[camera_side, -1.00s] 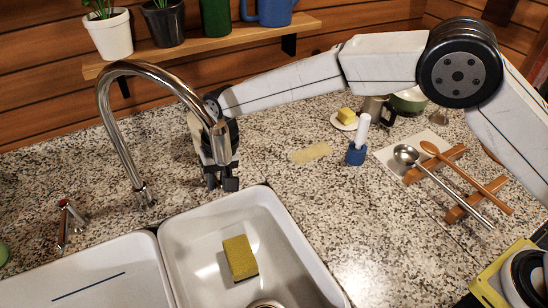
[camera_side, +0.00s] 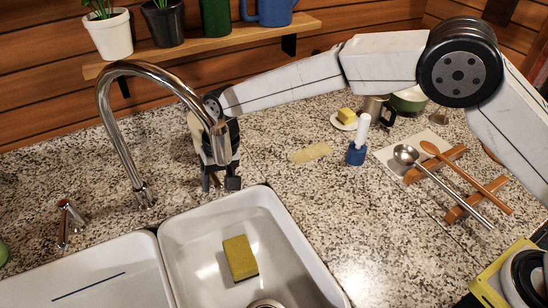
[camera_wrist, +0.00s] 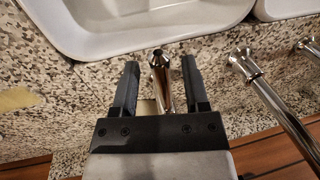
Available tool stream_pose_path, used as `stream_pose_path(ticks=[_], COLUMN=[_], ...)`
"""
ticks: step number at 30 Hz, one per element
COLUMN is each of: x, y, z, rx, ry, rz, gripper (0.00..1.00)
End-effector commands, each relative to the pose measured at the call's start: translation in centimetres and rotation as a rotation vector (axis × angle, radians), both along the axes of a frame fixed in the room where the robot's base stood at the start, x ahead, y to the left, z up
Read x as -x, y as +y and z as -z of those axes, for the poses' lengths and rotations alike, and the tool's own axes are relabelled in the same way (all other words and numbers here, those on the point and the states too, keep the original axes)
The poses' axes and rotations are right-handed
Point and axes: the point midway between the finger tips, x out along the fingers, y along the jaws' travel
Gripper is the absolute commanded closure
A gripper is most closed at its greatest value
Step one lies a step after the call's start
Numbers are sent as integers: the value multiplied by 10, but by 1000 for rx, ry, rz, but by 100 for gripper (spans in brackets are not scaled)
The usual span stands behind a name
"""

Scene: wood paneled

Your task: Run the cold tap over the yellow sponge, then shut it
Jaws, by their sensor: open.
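The yellow sponge (camera_side: 240,258) lies on the floor of the right-hand sink basin in the side view. The chrome spout (camera_side: 118,130) arches above, and no water shows coming from it. My gripper (camera_side: 220,182) is low over the counter behind the basin, partly behind the spout's end. In the wrist view my gripper (camera_wrist: 160,64) is open, with a finger on each side of a chrome tap handle (camera_wrist: 160,82). The handle looks apart from both fingers. This cold tap is hidden by my gripper in the side view.
The red-marked tap (camera_side: 66,222) stands left of the spout base. A brush in a blue holder (camera_side: 356,152), a beige cloth (camera_side: 311,152) and spoons on wooden rests (camera_side: 462,205) are on the counter to the right. A shelf with pots (camera_side: 170,55) is behind.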

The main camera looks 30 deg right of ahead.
Motion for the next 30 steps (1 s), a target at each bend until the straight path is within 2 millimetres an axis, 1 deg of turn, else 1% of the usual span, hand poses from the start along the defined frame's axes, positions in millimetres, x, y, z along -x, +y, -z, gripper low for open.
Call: stream_pose_path(ticks=[5, 15, 16, 18, 30], x=[-1, -4, -4, -4, -7], y=[-6, -23, -24, -25, -36], z=[0, 0, -3, -15, -70], rx=[0, -1, -2, -2, -2], ry=[0, -2, -3, -5, -3], rz=[-55, -226, -239, -236, -233], gripper=[42, 42, 42, 42, 42])
